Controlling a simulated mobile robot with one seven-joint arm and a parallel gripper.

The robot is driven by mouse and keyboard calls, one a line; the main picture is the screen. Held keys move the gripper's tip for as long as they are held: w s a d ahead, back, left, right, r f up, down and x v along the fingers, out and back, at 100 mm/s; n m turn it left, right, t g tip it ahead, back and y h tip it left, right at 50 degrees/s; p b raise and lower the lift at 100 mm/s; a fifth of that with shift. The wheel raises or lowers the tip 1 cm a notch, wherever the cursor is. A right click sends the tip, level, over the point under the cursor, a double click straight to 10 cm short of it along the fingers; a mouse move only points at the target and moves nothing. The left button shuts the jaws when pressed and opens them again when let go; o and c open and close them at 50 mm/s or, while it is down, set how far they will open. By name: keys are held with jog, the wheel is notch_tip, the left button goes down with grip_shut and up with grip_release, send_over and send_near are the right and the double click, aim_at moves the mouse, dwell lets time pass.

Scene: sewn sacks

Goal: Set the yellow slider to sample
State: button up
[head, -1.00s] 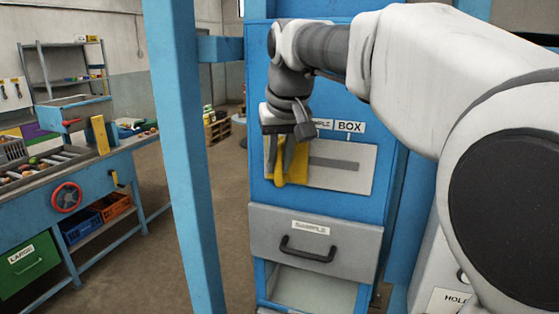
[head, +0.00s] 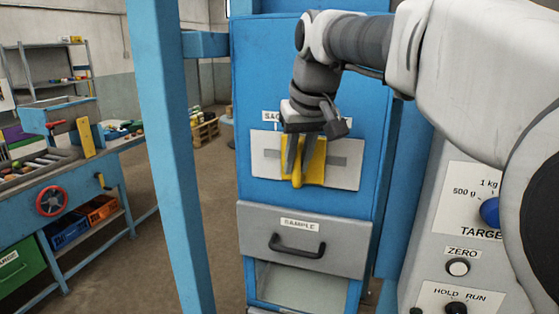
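The yellow slider (head: 316,162) stands near the middle of the slot in a pale plate (head: 348,174) on the blue cabinet front. Bare slot shows on both sides of it. My gripper (head: 298,162) points down at the plate, its grey fingers around the slider's handle, and looks shut on it. A label starting "SAC" (head: 271,116) shows above the plate's left end. The labels farther right are hidden behind my gripper, so I cannot read which one lines up with the slider.
A grey drawer (head: 340,250) marked SAMPLE, with a black handle, is below the plate. A blue post (head: 170,160) stands to the left. A panel (head: 455,255) with a blue knob is at right. A workbench (head: 85,190) is far left.

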jog(key=o, duration=0.4)
jog(key=shift+c, duration=0.2)
jog(key=p+v, duration=0.2)
jog(key=v, duration=1.5)
jog(key=shift+r, duration=0.25)
jog(key=shift+f, duration=0.1)
jog(key=s+d+f+m, duration=0.1)
jog(key=s+f, duration=0.4)
jog(key=f, duration=0.5)
jog(key=s+d+f+m+b, duration=0.1)
jog(key=s+d+f, duration=0.2)
jog(key=s+f, duration=0.3)
jog(key=s+d+f+t+h+b, duration=0.1)
jog(key=s+d+f, duration=0.2)
jog(key=f, duration=1.1)
jog(key=s, duration=0.2)
jog(key=shift+s+f+m, duration=0.3)
jog(key=shift+f+m, duration=0.1)
